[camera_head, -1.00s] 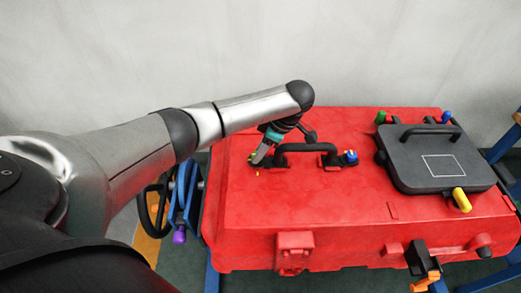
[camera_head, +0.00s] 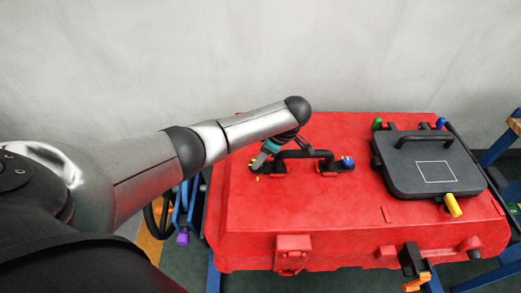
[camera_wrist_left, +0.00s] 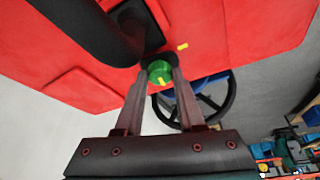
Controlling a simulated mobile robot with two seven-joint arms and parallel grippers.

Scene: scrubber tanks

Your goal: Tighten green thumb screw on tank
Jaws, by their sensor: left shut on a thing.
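The red tank (camera_head: 350,225) fills the middle of the head view, with a black handle (camera_head: 304,154) on its top. My left gripper (camera_head: 258,164) reaches down to the left end of this handle. In the left wrist view, my left gripper (camera_wrist_left: 161,77) is shut on the green thumb screw (camera_wrist_left: 159,70), which sits between its two fingertips beside the black handle base. The screw has a small yellow mark, and another yellow mark lies on the red surface near it. In the head view the green screw is mostly hidden by the gripper. My right gripper is not in view.
A blue screw (camera_head: 347,162) is at the handle's right end. A black hatch lid (camera_head: 402,184) with a yellow knob (camera_head: 453,206) and green and blue knobs covers the tank's right side. A black wheel (camera_wrist_left: 222,100) stands beyond the tank edge in the wrist view.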

